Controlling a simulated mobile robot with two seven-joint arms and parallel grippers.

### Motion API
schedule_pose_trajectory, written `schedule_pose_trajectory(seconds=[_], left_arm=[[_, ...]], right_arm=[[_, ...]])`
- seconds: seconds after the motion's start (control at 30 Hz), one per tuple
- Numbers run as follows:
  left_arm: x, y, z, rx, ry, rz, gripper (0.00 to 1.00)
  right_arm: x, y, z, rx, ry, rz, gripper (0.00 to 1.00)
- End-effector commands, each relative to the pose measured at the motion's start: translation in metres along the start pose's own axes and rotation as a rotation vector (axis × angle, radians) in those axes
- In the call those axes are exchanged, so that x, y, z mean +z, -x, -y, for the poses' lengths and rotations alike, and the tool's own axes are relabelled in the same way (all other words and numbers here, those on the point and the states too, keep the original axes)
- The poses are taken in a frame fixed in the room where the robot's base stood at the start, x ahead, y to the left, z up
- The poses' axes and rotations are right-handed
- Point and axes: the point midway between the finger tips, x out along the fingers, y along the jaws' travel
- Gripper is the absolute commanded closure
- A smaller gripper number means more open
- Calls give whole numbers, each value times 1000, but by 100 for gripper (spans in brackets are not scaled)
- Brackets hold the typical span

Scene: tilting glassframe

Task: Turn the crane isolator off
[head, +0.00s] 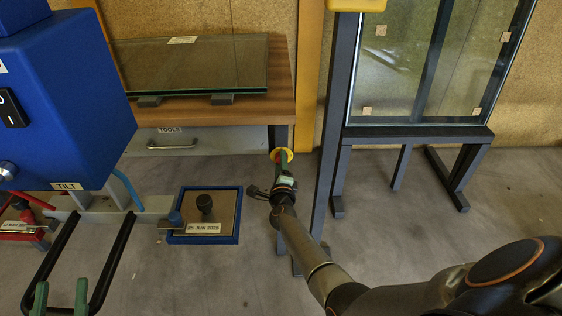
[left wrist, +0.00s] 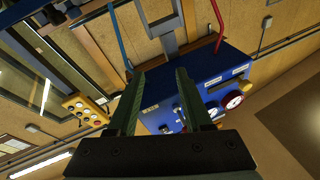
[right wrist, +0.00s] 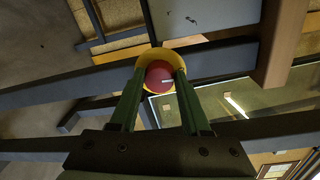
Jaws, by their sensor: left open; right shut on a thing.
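The crane isolator shows in the right wrist view as a red round knob (right wrist: 159,79) with a short white mark, set on a yellow disc (right wrist: 150,58). My right gripper (right wrist: 160,84) is shut on the red knob, one green finger on each side. In the head view the isolator's yellow disc (head: 289,154) peeks out beyond my right gripper (head: 282,166), beside a dark post. The knob is mostly hidden there. My left gripper (head: 61,294) is open and empty at the bottom left; in the left wrist view its fingers (left wrist: 157,92) are apart before a blue cabinet.
The blue cabinet (head: 75,95) with a TILT label stands at left. A wooden bench (head: 282,80) carries a glass pane (head: 200,68). A glazed frame (head: 418,122) stands at right. A blue-edged floor plate (head: 205,239) lies left of my right arm. A yellow button box (left wrist: 84,108) hangs in the left wrist view.

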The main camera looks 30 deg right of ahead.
Motion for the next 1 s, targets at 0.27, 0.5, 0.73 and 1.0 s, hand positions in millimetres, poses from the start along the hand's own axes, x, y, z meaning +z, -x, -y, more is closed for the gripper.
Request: schedule_pose_trajectory(seconds=[0.27,0.5,0.73,1.0], left_arm=[[15,2,-2,0,18,63,50],[18,2,-2,1,19,71,50],[18,2,-2,1,19,71,50],[18,2,-2,1,19,70,50]], right_arm=[[1,0,0,0,64,-3,100],[1,0,0,-1,75,-3,100],[1,0,0,-1,75,-3,51],[1,0,0,-1,73,-4,23]])
